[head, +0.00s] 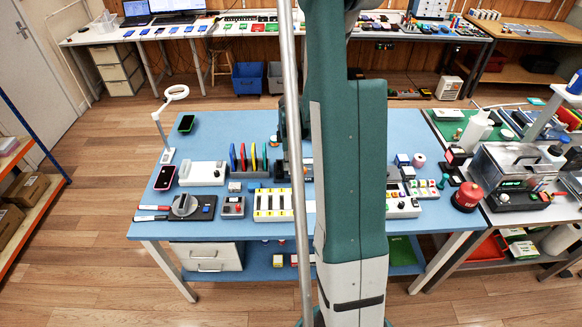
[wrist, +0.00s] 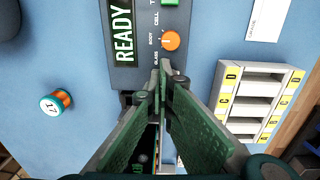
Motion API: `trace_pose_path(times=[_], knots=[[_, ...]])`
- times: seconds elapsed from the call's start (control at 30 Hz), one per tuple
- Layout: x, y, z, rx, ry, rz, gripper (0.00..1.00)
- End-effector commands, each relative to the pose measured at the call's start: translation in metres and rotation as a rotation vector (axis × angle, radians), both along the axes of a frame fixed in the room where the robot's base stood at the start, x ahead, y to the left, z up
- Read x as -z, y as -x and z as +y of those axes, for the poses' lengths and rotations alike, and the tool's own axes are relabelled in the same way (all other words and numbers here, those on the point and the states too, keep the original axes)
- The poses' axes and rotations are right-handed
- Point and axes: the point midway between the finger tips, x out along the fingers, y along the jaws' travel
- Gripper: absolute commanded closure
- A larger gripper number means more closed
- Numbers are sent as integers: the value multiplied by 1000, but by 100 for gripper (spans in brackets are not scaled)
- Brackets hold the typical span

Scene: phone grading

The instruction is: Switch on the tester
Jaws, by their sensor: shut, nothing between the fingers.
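The tester, a dark grey device (wrist: 188,38), is at the top of the wrist view. It has a lit green READY display (wrist: 124,35), an orange knob (wrist: 170,41) with BODY, CELL and GLASS lettering around it, and a green key (wrist: 170,3) cut off by the frame edge. My gripper (wrist: 162,72) is shut and empty. Its fingertips are just below the orange knob in the picture, over the device's lower part; I cannot tell whether they touch it. The fingers hide part of the device. In the head view my arm hides the gripper and most of the tester.
A white tray with yellow letter labels (wrist: 252,69) stands right of my gripper in the wrist view. Clear room lies at the table's back left.

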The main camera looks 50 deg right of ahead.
Motion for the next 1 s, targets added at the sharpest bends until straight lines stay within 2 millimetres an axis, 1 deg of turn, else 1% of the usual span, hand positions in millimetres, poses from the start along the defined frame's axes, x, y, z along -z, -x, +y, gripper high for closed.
trace_pose_path(times=[0.03,0.1,0.67,1.0], knots=[[6,-1,-2,0,-3,3,100],[6,-2,-3,0,-2,2,100],[7,-5,-6,0,1,-1,100],[8,1,0,0,1,0,100]])
